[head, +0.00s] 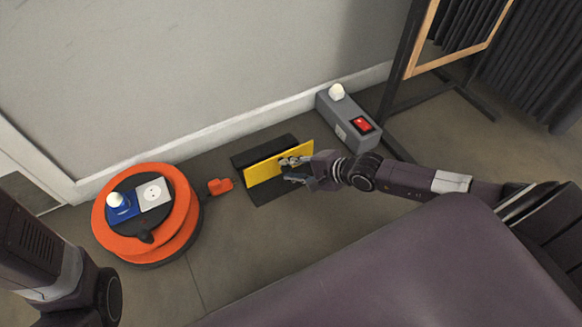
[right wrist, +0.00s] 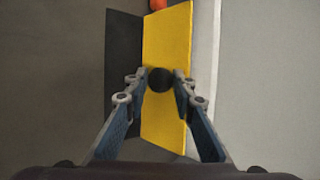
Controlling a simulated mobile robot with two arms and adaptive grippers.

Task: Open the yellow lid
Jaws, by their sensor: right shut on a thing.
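The yellow lid (head: 262,168) is a flat panel on a low dark box (head: 270,191) on the floor near the wall. It looks tilted up, with dark surfaces in front of and behind it; the exact angle is hard to tell. In the right wrist view the yellow lid (right wrist: 165,38) carries a round black knob (right wrist: 160,80). My right gripper (right wrist: 162,76) is shut on this knob, one finger on each side. In the head view my right gripper (head: 292,169) reaches the lid from the right and covers the knob. My left gripper is out of view.
An orange cable reel (head: 185,215) with a socket and a blue-based bulb stands left. An orange plug (head: 220,186) lies between reel and box. A grey box with a red switch (head: 362,125) and a dark mirror stand (head: 398,75) are at right. Floor in front is clear.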

